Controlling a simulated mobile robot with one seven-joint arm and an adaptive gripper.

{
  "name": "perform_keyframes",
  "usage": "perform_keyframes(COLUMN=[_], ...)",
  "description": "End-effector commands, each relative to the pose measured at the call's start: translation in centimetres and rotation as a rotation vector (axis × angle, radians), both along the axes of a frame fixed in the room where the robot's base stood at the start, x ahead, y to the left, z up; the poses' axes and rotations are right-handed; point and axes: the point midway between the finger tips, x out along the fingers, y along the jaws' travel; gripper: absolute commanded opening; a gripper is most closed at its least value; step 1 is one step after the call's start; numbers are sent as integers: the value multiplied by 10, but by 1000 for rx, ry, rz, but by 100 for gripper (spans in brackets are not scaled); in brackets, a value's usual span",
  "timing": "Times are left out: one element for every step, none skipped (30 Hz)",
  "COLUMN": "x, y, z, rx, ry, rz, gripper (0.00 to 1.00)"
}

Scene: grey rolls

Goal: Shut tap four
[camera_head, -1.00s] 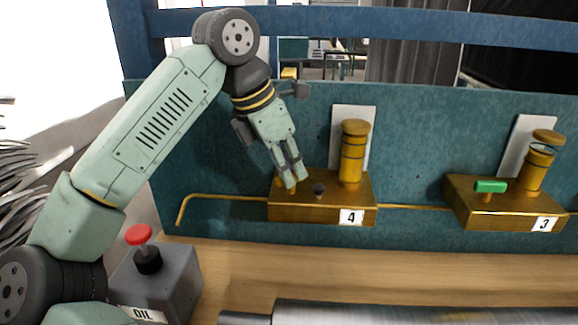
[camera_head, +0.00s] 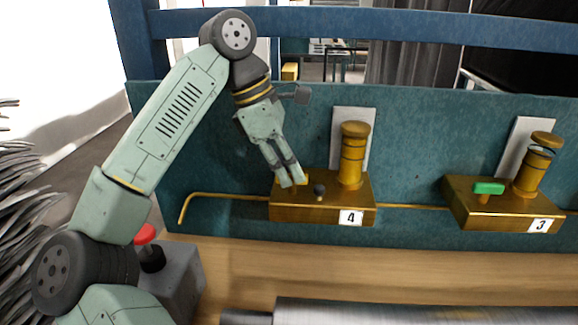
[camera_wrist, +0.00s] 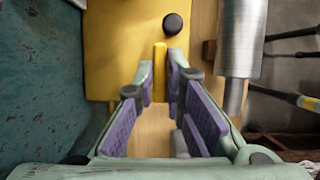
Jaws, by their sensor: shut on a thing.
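Tap four is the brass block (camera_head: 330,205) with the "4" label (camera_head: 351,218), a dark round knob (camera_head: 319,191) and a tall ringed brass cylinder (camera_head: 351,158). My gripper (camera_head: 292,182) reaches down to the left end of this block. Its fingers are shut on a yellow handle (camera_wrist: 160,62), which shows between the purple-padded fingertips (camera_wrist: 163,78) in the wrist view. In the head view the fingers hide most of the handle. The dark knob (camera_wrist: 173,23) is just beyond the fingertips and apart from them.
Tap three (camera_head: 500,205) with a green handle (camera_head: 488,188) stands to the right, joined by a thin brass pipe (camera_head: 410,207). A grey box (camera_head: 180,280) with a red button (camera_head: 145,233) sits beside my arm. A metal roll (camera_head: 420,312) lies in front.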

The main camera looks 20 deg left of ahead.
Motion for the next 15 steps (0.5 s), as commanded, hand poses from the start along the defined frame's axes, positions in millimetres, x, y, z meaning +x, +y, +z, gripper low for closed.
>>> perform_keyframes(x=[0, 0, 0, 0, 0, 0, 0, 0, 0, 0, 0, 0, 0, 0, 0], y=[0, 0, 0, 0, 0, 0, 0, 0, 0, 0, 0, 0, 0, 0, 0], z=[0, 0, 0, 0, 0, 0, 0, 0, 0, 0, 0, 0, 0, 0, 0], rx=[1, 1, 1, 1, 1, 1, 1, 1, 1, 1, 1, 1, 1, 1, 1], ry=[0, 0, 0, 0, 0, 0, 0, 0, 0, 0, 0, 0, 0, 0, 0], rz=[-2, -2, -2, -2, -2, -2, -2, -2, -1, -1, -1, -1, -1, -1, -1], gripper=[0, 0, 0, 0, 0, 0, 0, 0, 0, 0, 11, 14, 16, 18, 21])
